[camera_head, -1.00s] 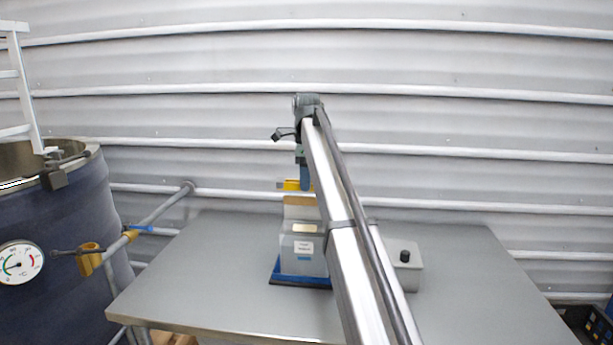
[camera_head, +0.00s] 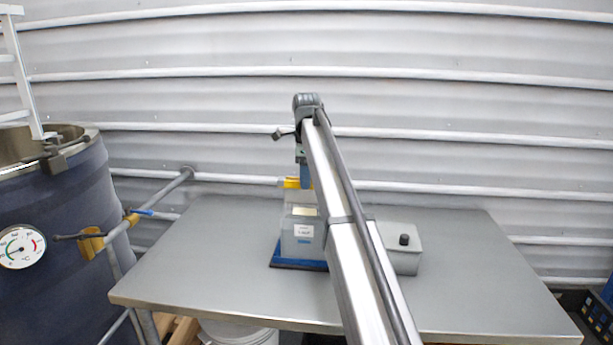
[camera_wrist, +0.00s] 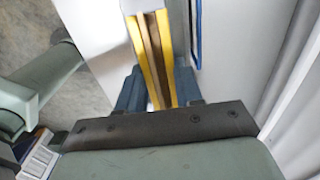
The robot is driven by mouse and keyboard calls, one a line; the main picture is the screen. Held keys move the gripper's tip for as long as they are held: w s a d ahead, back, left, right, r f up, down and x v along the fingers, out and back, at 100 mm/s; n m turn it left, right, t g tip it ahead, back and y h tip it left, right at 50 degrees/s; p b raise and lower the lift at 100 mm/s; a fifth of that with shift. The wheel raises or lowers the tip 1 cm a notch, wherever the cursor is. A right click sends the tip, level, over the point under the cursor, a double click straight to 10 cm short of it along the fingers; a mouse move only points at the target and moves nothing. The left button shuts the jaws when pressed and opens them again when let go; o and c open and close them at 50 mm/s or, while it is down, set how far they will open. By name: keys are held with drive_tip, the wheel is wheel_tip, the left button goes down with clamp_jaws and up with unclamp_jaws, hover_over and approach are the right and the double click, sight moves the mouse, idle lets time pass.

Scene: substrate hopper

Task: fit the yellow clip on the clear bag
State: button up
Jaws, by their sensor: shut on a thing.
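The yellow clip (camera_head: 291,183) is held by my gripper (camera_head: 304,178), at the upper end of the clear bag (camera_head: 300,242). The bag stands upright in a blue tray (camera_head: 284,263) on the table and carries a white label. In the wrist view the blue fingers (camera_wrist: 158,92) are shut on the clip, which shows as two yellow bars (camera_wrist: 168,65) with a brown strip between them. I cannot tell whether that strip is the bag's top edge or part of the clip. My arm covers the bag's right side.
A grey box with a black knob (camera_head: 404,254) stands right of the bag. A corrugated wall is behind. The table's right side is clear.

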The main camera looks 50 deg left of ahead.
sight(306, 203)
drive_tip(key=shift+f, duration=2.45)
idle(0.4)
drive_tip(key=o, duration=0.8)
drive_tip(key=shift+o, duration=0.6)
drive_tip(key=o, duration=0.4)
drive_tip(key=shift+r, duration=0.15)
drive_tip(key=shift+r, duration=2.15)
